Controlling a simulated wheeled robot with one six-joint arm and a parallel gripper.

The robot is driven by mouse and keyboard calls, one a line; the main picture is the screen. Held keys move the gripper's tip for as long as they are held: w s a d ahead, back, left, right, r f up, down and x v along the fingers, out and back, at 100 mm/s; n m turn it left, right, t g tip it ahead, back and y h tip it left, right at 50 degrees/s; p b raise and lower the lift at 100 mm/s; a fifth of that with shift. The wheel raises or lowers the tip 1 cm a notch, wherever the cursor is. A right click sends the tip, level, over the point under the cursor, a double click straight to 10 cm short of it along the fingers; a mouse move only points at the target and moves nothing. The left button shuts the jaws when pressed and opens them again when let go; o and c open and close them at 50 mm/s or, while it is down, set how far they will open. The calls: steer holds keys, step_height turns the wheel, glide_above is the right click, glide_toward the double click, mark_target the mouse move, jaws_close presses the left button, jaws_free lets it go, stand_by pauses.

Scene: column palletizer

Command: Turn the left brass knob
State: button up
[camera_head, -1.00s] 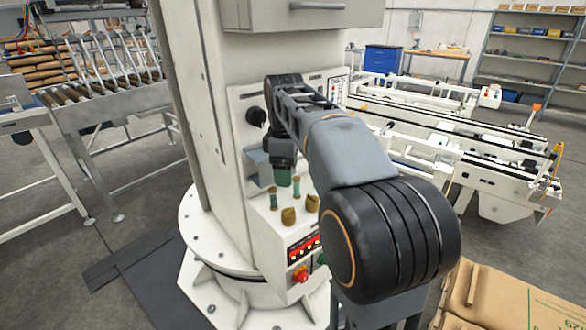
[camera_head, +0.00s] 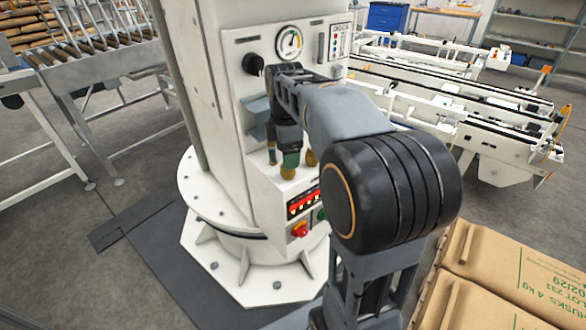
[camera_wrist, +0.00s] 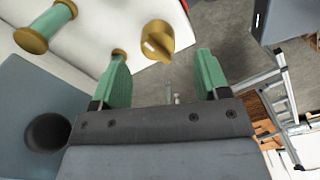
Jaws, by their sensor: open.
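Two brass knobs stand on the white ledge of the column's front. The left brass knob (camera_head: 288,172) is partly hidden below my gripper (camera_head: 290,158); the right brass knob (camera_head: 311,159) is partly behind it. In the wrist view one brass knob (camera_wrist: 157,40) lies beyond my open gripper (camera_wrist: 160,72), between the lines of its two green fingers, with clear space around it. I cannot tell for certain which knob this is. My gripper is empty and apart from it.
A green spool with brass ends (camera_wrist: 47,27) stands close left of my gripper; a second brass end (camera_wrist: 119,53) shows behind the left finger. A black dial (camera_head: 253,64) and gauge (camera_head: 289,42) sit above.

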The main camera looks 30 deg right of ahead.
steer(key=shift+f, duration=2.3)
steer(key=c, duration=0.9)
